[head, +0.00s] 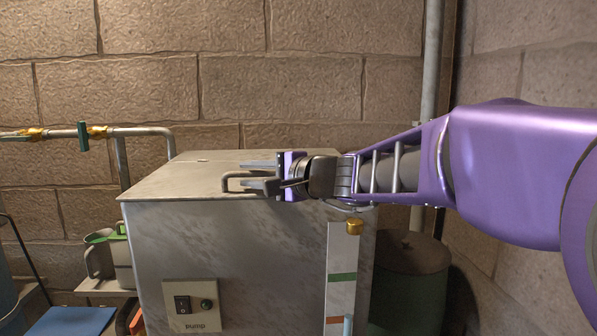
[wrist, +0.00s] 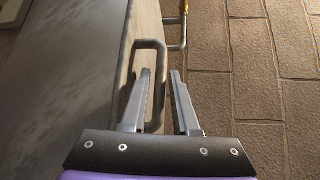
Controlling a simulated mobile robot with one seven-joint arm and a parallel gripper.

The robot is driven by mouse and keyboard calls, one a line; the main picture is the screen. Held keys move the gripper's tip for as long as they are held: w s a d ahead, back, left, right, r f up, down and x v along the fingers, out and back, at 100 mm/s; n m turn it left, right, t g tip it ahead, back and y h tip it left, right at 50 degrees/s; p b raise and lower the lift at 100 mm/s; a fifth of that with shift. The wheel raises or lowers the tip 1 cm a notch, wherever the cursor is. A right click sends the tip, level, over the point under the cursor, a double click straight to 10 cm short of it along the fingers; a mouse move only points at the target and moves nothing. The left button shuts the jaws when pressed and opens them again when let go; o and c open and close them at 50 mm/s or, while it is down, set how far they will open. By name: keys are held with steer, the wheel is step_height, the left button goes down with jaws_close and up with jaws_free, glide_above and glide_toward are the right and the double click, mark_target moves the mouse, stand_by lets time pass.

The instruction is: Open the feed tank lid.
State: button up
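The feed tank is a grey metal box (head: 240,250) in the middle of the head view. Its flat lid (head: 185,180) lies level on top. A bent grey bar handle (head: 226,182) sits at the lid's front edge; it also shows in the wrist view (wrist: 162,52). My gripper (head: 243,174) reaches in from the right, with its two fingers apart at the handle. In the wrist view, the handle's outer bar runs between the spread fingers (wrist: 161,74). I cannot tell whether either finger touches it.
A pump switch panel (head: 192,305) is on the tank's front. A striped level gauge (head: 341,270) with a brass fitting (head: 354,227) is at its right. A dark green barrel (head: 412,285) stands right. Pipes (head: 60,133) run along the brick wall; a watering can (head: 105,250) stands left.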

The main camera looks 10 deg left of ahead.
jaws_close()
stand_by(1.5)
